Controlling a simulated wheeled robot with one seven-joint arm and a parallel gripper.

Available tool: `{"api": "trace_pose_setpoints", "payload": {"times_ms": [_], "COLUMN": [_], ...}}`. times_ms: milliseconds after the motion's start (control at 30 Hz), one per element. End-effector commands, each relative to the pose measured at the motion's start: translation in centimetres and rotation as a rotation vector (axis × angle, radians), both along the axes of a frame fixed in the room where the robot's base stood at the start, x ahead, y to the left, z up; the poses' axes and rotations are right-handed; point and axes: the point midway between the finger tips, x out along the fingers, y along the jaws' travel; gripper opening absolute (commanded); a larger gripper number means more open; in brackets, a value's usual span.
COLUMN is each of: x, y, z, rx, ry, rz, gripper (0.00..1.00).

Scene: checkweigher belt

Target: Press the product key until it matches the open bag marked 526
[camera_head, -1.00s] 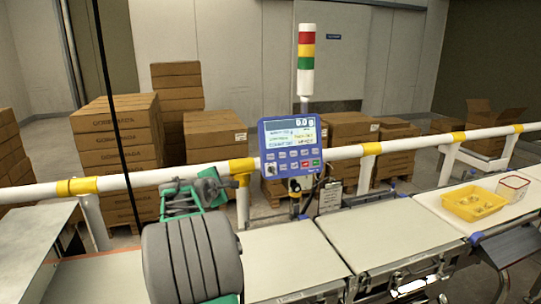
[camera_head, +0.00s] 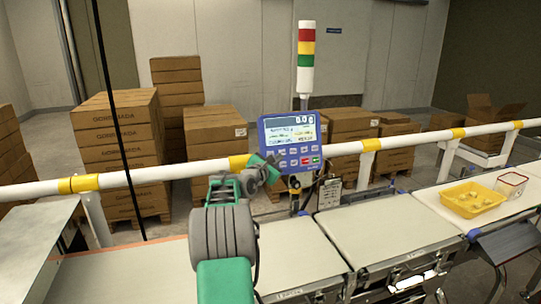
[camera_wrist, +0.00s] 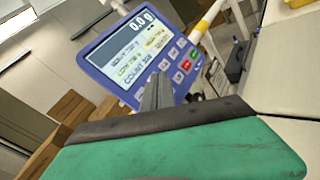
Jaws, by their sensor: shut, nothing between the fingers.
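The blue control panel (camera_head: 291,143) stands on a post behind the belt, with a lit screen reading 0.0 g and rows of white keys, one red key and one green key. In the wrist view the panel (camera_wrist: 137,50) appears tilted, with its smaller screen text too blurred to read. My gripper (camera_head: 273,170) is shut and empty at the panel's lower left. In the wrist view its dark fingers (camera_wrist: 158,90) overlap the lower-left keys and hide some of them. I cannot tell whether the tips touch a key. No bag marked 526 can be made out.
A white rail (camera_head: 210,170) with yellow bands runs behind the belt (camera_head: 365,232). A yellow tray (camera_head: 472,200) with small pieces and a red-rimmed white container (camera_head: 511,184) sit at right. A signal tower (camera_head: 306,60) rises behind the panel. Stacked cartons (camera_head: 115,140) stand beyond the rail.

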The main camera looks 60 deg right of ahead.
Motion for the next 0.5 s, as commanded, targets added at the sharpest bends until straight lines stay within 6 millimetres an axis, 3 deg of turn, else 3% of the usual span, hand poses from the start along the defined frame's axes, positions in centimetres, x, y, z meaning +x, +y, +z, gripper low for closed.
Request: {"api": "trace_pose_setpoints", "payload": {"times_ms": [500], "x": [4.6], "y": [-4.5], "z": [-1.6], "rx": [0.001], "ry": [0.0], "rz": [0.0], "gripper": [0.0]}}
